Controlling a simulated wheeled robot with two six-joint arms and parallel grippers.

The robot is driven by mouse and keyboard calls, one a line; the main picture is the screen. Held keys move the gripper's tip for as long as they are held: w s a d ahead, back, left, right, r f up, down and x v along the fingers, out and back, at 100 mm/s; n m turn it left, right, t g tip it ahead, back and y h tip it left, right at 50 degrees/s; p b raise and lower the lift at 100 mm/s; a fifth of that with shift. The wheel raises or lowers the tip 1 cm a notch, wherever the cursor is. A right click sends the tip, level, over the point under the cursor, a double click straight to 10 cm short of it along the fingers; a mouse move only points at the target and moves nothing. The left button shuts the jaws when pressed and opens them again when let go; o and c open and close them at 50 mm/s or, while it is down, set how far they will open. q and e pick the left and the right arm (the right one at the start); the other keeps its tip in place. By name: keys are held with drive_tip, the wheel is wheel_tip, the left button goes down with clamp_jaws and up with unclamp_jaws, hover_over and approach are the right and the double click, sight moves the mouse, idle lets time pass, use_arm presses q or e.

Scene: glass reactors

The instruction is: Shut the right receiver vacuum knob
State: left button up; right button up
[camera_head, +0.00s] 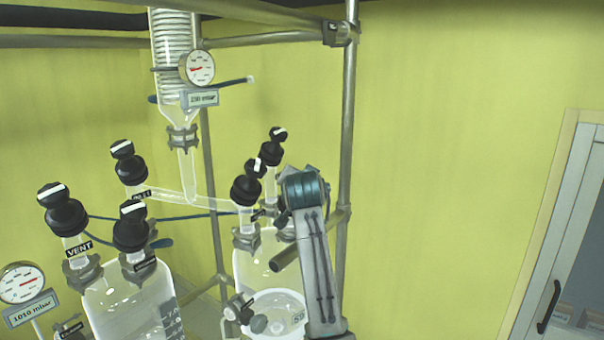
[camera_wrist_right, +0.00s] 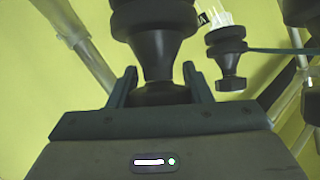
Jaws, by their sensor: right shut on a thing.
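My right gripper (camera_wrist_right: 157,84) is shut on a black knob (camera_wrist_right: 158,45) in the wrist view, one finger on each side of its narrow end. In the head view my right gripper (camera_head: 290,190) is above the right glass receiver (camera_head: 250,268), and its fingers are mostly hidden. Two black knobs with white marks stand beside it, a nearer one (camera_head: 246,186) and a farther one (camera_head: 272,147). I cannot tell from the head view which knob is held. My left gripper is not in view.
A left glass vessel (camera_head: 125,305) carries black knobs, one above a VENT label (camera_head: 79,249). A gauge (camera_head: 197,67) hangs by the glass condenser (camera_head: 172,40). A metal post (camera_head: 348,110) stands close right of my arm. Space farther right is clear up to a door (camera_head: 570,240).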

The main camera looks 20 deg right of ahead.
drive_tip(key=shift+s+d+f+m+g+h+p, duration=0.1)
drive_tip(key=shift+m+g+h+p, duration=0.25)
drive_tip(key=shift+m+g+h, duration=0.5)
drive_tip(key=shift+s+d+m+g+h+p, duration=0.1)
drive_tip(key=shift+m+g+h+p, duration=0.25)
drive_tip(key=shift+m+g, duration=0.5)
drive_tip(key=shift+m, duration=0.3)
drive_tip(key=o, duration=1)
drive_tip(key=shift+s+a, duration=0.1)
drive_tip(key=shift+s+a+b, duration=0.2)
drive_tip(key=shift+s+b, duration=0.05)
drive_tip(key=shift+b, duration=0.2)
drive_tip(key=b+v, duration=0.4)
drive_tip(key=v, duration=0.6)
